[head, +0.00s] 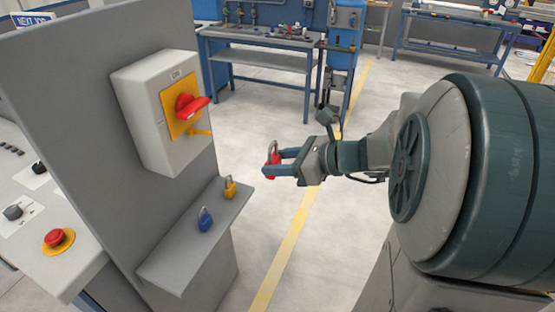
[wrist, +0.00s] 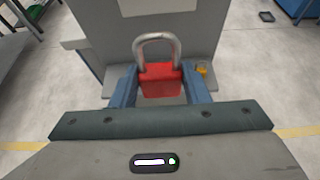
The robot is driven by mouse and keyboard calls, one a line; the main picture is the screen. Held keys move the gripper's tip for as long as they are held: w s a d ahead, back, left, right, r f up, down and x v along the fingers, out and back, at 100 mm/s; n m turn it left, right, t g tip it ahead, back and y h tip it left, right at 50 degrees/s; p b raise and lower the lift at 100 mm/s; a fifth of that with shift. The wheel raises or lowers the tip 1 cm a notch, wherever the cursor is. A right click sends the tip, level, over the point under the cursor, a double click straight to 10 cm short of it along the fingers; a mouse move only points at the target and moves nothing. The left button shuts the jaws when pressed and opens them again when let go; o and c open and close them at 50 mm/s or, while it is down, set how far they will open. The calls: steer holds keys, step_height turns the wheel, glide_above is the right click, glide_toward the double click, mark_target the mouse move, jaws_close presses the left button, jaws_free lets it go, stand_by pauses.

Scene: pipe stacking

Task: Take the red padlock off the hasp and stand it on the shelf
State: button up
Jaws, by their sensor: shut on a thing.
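My gripper (head: 279,163) is shut on the red padlock (head: 272,158). It holds the padlock in the air, to the right of the grey panel and apart from it. In the wrist view the padlock (wrist: 160,82) sits between the two blue fingers (wrist: 160,90), with its steel shackle pointing up the picture. The hasp (head: 200,132) shows as a yellow tab on the switch box below the red handle, with no padlock on it. The shelf (head: 185,255) juts from the lower panel, below and left of my gripper.
A blue padlock (head: 205,219) and a yellow padlock (head: 230,188) stand on the shelf. The shelf's near part is bare. The switch box (head: 145,115) sticks out above the shelf. A console with a red button (head: 54,238) is at the left. Workbenches stand far behind.

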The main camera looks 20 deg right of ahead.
steer(key=s+d+p, duration=0.1)
steer(key=s+d, duration=0.3)
steer(key=d, duration=0.1)
stand_by(0.9)
steer(key=shift+d, duration=0.1)
